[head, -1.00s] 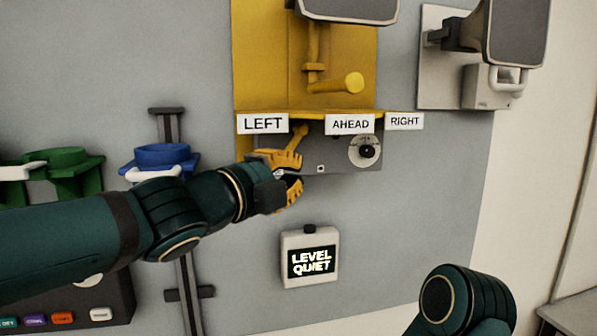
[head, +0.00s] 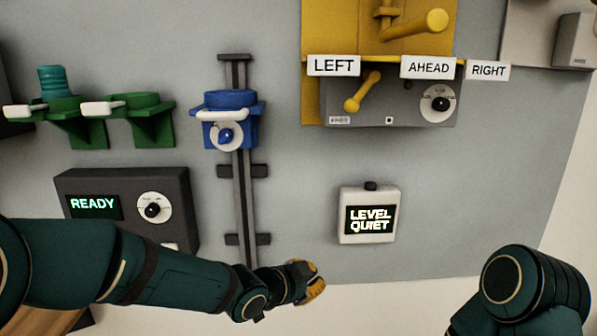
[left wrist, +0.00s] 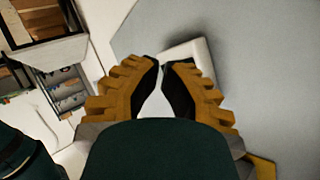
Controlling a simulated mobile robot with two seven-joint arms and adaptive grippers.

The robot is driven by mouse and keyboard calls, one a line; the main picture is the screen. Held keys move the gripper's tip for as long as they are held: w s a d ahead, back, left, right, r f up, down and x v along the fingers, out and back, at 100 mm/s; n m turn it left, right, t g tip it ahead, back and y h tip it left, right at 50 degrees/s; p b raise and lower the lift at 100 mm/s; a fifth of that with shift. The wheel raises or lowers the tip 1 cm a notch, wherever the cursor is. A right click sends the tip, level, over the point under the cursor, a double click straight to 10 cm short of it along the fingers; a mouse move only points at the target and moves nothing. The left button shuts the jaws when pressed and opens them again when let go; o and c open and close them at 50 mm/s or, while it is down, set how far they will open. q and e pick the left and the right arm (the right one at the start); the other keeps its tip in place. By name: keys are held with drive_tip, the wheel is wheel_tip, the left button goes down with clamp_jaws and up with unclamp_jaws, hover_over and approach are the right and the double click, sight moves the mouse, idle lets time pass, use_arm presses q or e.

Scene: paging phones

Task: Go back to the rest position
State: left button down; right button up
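My left gripper (head: 306,283) is low in front of the panel's bottom edge, below and left of the "LEVEL QUIET" box (head: 368,216). Its yellow fingers also show in the left wrist view (left wrist: 161,66); their tips come nearly together with nothing held between them. It is clear of the yellow lever (head: 362,92) on the grey unit (head: 420,105), which leans with its knob at lower left, under the "LEFT" label (head: 333,66). My right gripper is out of view; only part of my right arm shows at lower right.
A blue holder (head: 231,112) sits on a vertical rail (head: 244,200). Green holders (head: 150,118) are at left, above a dark box with a "READY" screen (head: 95,205). A yellow bracket (head: 345,30) juts out at the top. Pale free space lies below the panel.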

use_arm(q)
drive_tip(key=s+a+f+n+g+y+b, duration=0.15)
drive_tip(key=a+f+n, duration=0.25)
drive_tip(key=f, duration=0.9)
drive_tip(key=s+a+f+n+g+y, duration=0.1)
drive_tip(key=s+a+f+n+g, duration=0.1)
drive_tip(key=s+f, duration=0.4)
drive_tip(key=s+a+f+n+g+y+b, duration=0.1)
drive_tip(key=s+a+f+n, duration=0.3)
drive_tip(key=f, duration=0.6)
drive_tip(key=s+a+f+n+g+y+b, duration=0.1)
drive_tip(key=s+a+f+n+g, duration=0.2)
drive_tip(key=s+f+n, duration=0.4)
drive_tip(key=shift+s+f, duration=0.95)
drive_tip(key=shift+s, duration=0.3)
